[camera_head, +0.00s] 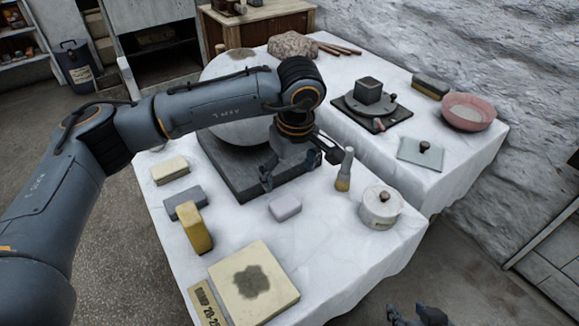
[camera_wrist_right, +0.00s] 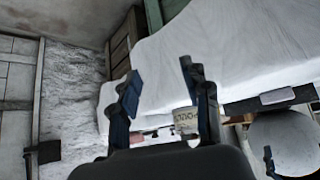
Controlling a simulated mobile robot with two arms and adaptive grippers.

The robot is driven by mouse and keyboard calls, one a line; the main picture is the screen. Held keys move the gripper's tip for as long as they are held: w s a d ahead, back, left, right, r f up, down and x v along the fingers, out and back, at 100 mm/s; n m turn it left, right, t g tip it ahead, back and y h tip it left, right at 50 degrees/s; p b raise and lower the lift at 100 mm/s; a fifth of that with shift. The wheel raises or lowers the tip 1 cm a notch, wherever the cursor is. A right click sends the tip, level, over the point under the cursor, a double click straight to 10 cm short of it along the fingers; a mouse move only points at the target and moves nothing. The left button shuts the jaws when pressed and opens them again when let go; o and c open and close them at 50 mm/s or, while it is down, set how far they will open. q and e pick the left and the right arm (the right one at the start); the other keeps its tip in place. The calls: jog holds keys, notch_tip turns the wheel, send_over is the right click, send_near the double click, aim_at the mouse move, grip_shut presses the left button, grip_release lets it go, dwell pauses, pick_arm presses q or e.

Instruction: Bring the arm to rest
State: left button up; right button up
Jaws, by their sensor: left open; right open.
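My left arm (camera_head: 190,108) reaches in from the left over the near table, bent at the elbow. My left gripper (camera_head: 296,172) is open above the table, between a dark square slab and a brush, with nothing seen between its fingers. My right gripper (camera_head: 418,315) shows only in part at the bottom edge of the head view, off the near table's front right. In the right wrist view my right gripper (camera_wrist_right: 160,88) is open and empty, with its two dark blue fingers apart.
On the near white-covered table (camera_head: 330,262) are a lidded white pot (camera_head: 380,210), a brush (camera_head: 345,170), a pale block (camera_head: 285,208), a yellow sponge (camera_head: 196,232) and a stained board (camera_head: 254,284). The far table holds a pink bowl (camera_head: 469,111) and a turntable (camera_head: 371,106).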

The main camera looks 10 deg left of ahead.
pick_arm(q)
jog(key=shift+r, duration=0.3)
pick_arm(e)
jog(key=shift+s+d+f, duration=0.1)
jog(key=shift+s+f, duration=0.1)
jog(key=shift+s, duration=0.1)
